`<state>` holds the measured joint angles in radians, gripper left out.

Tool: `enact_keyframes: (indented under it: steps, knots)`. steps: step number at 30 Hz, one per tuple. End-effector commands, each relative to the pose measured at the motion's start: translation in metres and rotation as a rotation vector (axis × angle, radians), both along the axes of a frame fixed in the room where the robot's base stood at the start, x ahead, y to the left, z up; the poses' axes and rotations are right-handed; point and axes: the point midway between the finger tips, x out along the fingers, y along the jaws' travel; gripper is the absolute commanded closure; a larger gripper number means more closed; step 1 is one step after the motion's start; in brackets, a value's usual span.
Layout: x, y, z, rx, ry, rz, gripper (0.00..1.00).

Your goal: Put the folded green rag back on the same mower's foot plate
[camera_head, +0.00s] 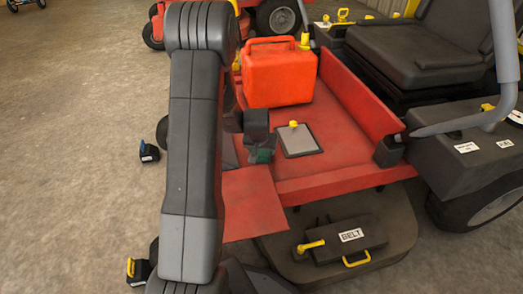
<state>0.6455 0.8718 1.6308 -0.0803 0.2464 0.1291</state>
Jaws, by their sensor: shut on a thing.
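The folded green rag (263,154) shows as a small dark green patch at the tip of my gripper (259,143). My gripper is shut on it, and the jaws and my arm hide part of both. The rag is over the left part of the red mower's foot plate (338,154), left of a grey pad. I cannot tell whether the rag touches the plate or hangs just above it.
A red fuel can (279,78) stands at the back of the foot plate. The grey pad (303,143) has a yellow knob. A black seat (415,52) is at right, a deck with a BELT cover (345,240) in front. Small dark blocks (149,152) lie on the floor.

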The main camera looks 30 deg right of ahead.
Motion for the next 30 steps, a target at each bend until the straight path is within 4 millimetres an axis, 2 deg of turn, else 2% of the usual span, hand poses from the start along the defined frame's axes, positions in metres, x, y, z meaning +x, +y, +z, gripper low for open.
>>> enact_keyframes:
  steps: [3, 4, 7, 15, 19, 23, 30]
  knots:
    - [0.000, 0.000, -0.004, 0.000, 0.000, 0.000, 0.60]
    - [0.000, 0.000, -0.004, 0.000, 0.000, 0.000, 0.37]
    - [0.000, 0.000, -0.003, 0.000, 0.000, 0.000, 0.17]
    - [0.000, 0.000, -0.003, 0.000, 0.000, 0.000, 0.17]
    - [0.000, 0.000, 0.004, 0.000, 0.000, 0.000, 0.17]
    - [-0.006, 0.006, 0.025, -0.001, -0.001, 0.001, 0.17]
    - [-0.022, 0.018, 0.075, -0.002, -0.001, 0.001, 0.17]
